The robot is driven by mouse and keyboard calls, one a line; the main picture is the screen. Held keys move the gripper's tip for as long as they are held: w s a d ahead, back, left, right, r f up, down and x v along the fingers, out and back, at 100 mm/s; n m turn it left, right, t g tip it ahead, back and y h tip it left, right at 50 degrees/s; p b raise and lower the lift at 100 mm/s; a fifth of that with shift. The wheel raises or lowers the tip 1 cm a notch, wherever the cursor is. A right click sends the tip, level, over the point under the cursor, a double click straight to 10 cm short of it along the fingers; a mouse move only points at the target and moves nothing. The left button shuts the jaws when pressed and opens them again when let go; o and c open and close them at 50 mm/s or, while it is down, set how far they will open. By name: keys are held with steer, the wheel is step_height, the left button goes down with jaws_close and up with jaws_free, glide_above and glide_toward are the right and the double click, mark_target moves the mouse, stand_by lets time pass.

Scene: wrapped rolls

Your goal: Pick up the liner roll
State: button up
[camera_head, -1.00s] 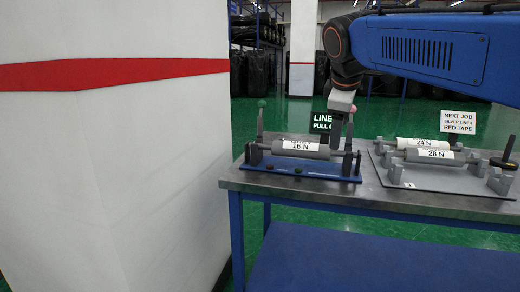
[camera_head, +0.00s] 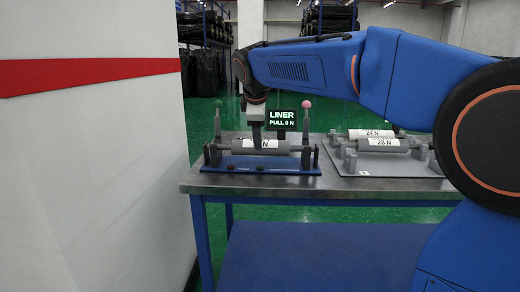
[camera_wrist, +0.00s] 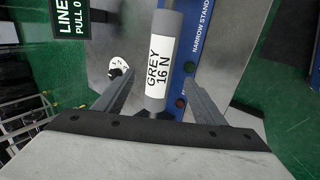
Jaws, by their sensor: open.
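A grey roll (camera_head: 275,146) with a white label lies level in a blue stand (camera_head: 262,166) at the left of the table. Its label reads "GREY 16 N" in the wrist view (camera_wrist: 166,25). A black sign (camera_head: 283,118) reading "LINER PULL 0 N" stands behind it. My gripper (camera_head: 257,146) points down over the roll and hides part of its label. In the wrist view, my open fingers (camera_wrist: 160,88) lie to either side of the roll, with no visible contact. I cannot tell how far down they reach.
A grey stand (camera_head: 375,168) at the right holds rolls marked "24 N" (camera_head: 370,133) and "28 N" (camera_head: 387,144). Posts with a green knob (camera_head: 218,103) and a pink knob (camera_head: 307,103) rise behind the blue stand. A white wall (camera_head: 90,170) stands close on the left.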

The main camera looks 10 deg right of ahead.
steer(key=shift+d+x, duration=0.2)
steer(key=shift+x, duration=3.35)
steer(key=shift+s+r, duration=0.1)
jaws_close()
